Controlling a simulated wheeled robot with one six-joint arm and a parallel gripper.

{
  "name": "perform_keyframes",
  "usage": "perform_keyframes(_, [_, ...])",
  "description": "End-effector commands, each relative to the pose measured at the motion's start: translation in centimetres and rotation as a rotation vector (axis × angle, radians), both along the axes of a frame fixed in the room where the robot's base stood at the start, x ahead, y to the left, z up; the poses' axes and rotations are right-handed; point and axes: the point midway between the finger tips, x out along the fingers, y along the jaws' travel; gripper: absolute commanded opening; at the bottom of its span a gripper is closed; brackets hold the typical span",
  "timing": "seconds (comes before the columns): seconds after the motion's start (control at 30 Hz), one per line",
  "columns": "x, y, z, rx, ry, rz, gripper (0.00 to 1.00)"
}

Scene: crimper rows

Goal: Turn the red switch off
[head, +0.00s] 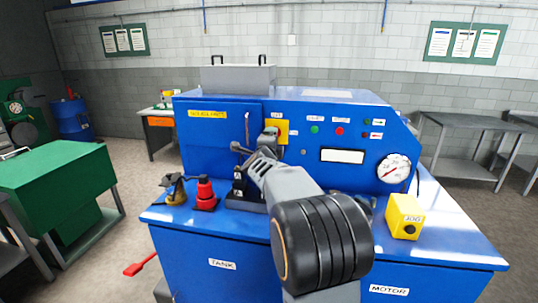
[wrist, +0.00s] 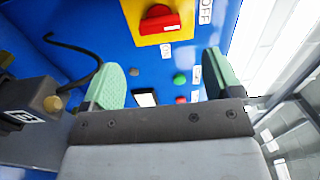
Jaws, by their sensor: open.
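The red switch (wrist: 160,20) is a knob on a yellow plate (wrist: 150,38) on the blue machine's front panel, at the top of the wrist view. An OFF label (wrist: 205,12) sits to the plate's right there and a small label (wrist: 165,50) below it. I cannot tell for sure which label the knob points to. My gripper (wrist: 162,72) is open and empty, its green fingers apart and the knob beyond their tips. In the head view my gripper (head: 268,141) is in front of the yellow plate (head: 284,128) and hides the knob.
Right of the plate are a green button (head: 314,129), a red button (head: 339,131) and a gauge (head: 394,168). A black cable (wrist: 92,50) shows in the wrist view.

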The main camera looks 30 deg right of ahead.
Motion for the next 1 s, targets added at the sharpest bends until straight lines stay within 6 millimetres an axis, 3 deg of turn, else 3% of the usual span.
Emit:
perform_keyframes(0.33, [-2.9, 2.8, 0.0, -0.001, -0.001, 0.0, 0.85])
perform_keyframes(1.0, [-3.2, 3.2, 0.0, -0.003, 0.004, 0.006, 0.85])
